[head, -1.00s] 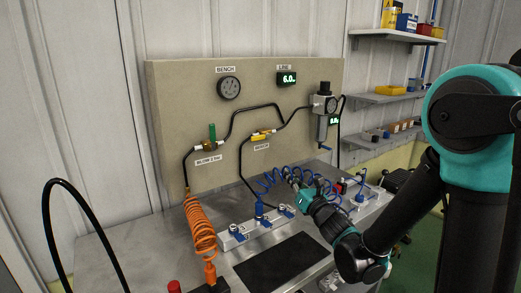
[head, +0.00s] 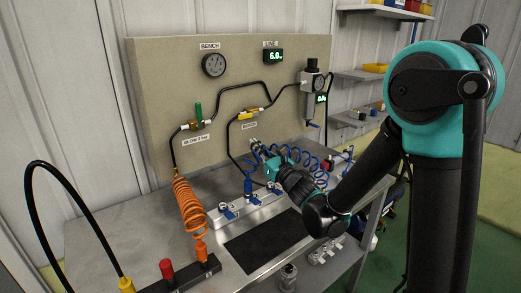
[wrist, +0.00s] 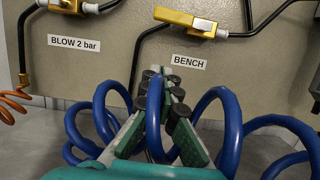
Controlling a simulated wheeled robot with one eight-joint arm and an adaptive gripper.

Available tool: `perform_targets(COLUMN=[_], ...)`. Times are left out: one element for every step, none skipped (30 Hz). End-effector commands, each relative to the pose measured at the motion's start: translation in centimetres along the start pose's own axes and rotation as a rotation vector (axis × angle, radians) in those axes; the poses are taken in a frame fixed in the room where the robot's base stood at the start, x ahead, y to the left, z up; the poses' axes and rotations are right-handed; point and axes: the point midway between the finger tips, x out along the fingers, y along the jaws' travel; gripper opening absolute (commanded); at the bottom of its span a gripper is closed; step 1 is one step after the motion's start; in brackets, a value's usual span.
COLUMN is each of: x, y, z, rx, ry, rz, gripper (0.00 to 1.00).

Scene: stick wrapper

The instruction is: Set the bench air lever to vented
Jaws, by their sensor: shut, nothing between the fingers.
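The bench air lever (head: 248,115) is yellow and lies along the black pipe on the beige panel, above its BENCH label (head: 249,126). In the wrist view the yellow lever (wrist: 190,21) is at the top, with the BENCH label (wrist: 189,62) below it. My gripper (head: 256,145) is below the label, close to the panel. In the wrist view my gripper (wrist: 160,78) is shut and empty, its fingertips pointing at the panel below and left of the label. It does not touch the lever.
Blue coiled hose (wrist: 215,100) loops around my fingers in the wrist view; contact is unclear. A green-handled BLOW valve (head: 198,113) is left of the bench lever. An orange coiled hose (head: 187,207) hangs left. Gauge (head: 214,65) and regulator (head: 311,88) sit on the panel.

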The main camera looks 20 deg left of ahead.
Motion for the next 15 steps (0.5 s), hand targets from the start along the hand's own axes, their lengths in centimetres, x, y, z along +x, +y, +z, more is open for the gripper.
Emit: perform_targets(x=[1.1, 1.7, 2.5, 3.1, 3.7, 4.5, 5.0, 5.2, 5.2, 5.2, 5.3, 5.4, 5.4, 5.5, 5.6], y=[0.0, 0.0, 0.0, 0.0, 0.0, 0.0, 0.0, 0.0, 0.0, 0.0, 0.0, 0.0, 0.0, 0.0, 0.0], z=[0.0, 0.0, 0.0, 0.0, -0.1, 0.0, 0.0, 0.4, 1.0, 1.4, 1.8, 2.2, 2.5, 2.7, 3.0], rx=[0.001, 0.001, 0.001, 0.001, 0.001, 0.001, 0.001, 0.001, 0.0, 0.0, 0.0, 0.0, 0.0, 0.0, 0.0], ry=[0.0, 0.0, 0.0, 0.001, 0.001, 0.001, 0.001, 0.0, 0.0, 0.0, 0.0, 0.001, 0.001, 0.001, 0.001], rz=[0.001, 0.001, 0.0, 0.001, 0.001, 0.0, 0.0, 0.0, -0.001, -0.001, -0.001, -0.001, -0.001, -0.001, -0.001], gripper=[0.0, 0.0, 0.0, 0.0, 0.0, 0.0, 0.0, 0.0, 0.0, 0.0, 0.0, 0.0, 0.0, 0.0, 0.0])
